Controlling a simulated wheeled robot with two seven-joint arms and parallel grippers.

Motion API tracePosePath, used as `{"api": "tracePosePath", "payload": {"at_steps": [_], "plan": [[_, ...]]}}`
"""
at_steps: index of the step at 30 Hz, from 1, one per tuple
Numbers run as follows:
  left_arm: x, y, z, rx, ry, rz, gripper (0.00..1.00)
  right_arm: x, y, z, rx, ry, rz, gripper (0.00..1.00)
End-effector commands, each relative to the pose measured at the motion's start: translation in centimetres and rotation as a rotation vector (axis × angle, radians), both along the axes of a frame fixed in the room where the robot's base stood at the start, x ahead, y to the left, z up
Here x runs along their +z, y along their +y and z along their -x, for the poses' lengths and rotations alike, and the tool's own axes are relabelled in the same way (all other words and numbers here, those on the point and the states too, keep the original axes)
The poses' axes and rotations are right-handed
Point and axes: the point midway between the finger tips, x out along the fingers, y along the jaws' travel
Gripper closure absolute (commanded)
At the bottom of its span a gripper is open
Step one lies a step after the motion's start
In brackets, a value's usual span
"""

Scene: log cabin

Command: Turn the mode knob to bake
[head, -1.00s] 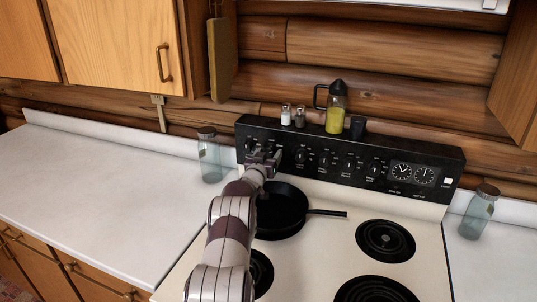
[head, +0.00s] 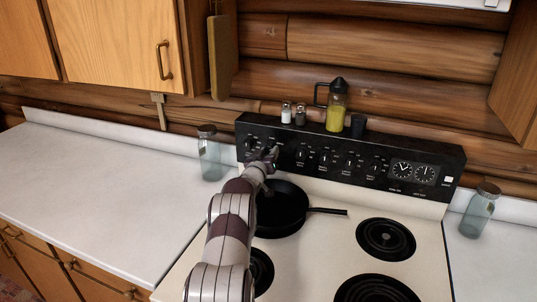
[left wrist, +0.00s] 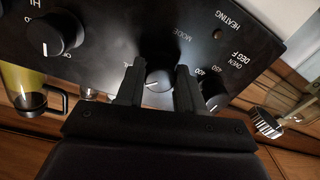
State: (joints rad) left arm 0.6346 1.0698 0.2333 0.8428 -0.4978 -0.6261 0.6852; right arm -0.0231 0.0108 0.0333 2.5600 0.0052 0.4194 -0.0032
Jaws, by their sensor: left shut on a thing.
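The stove's black control panel (head: 310,150) runs along the back of the range. In the left wrist view, the mode knob (left wrist: 159,78) sits between the two dark fingers of my left gripper (left wrist: 158,88), under the printed word MODE. The fingers are shut on the knob's sides. A short white pointer line shows on the knob; I cannot tell which setting it marks. In the head view, my left gripper (head: 266,157) is at the panel's left part and hides the mode knob. My right gripper is not in view.
The oven temperature knob (left wrist: 212,97) and a burner knob (left wrist: 45,38) flank the gripper. A glass jar (head: 210,155) stands left of the stove. Shakers and an oil bottle (head: 336,112) stand atop the panel.

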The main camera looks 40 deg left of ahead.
Motion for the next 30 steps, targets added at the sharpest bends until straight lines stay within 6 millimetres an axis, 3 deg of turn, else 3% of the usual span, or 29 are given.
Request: {"api": "tracePosePath", "payload": {"at_steps": [18, 30], "plan": [[0.4, -0.1, 0.0, 0.000, -0.170, 0.534, 0.93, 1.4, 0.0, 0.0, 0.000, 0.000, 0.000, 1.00], [0.4, -0.1, 0.0, 0.001, -0.243, 0.760, 0.93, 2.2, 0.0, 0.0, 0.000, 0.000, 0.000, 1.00]]}}
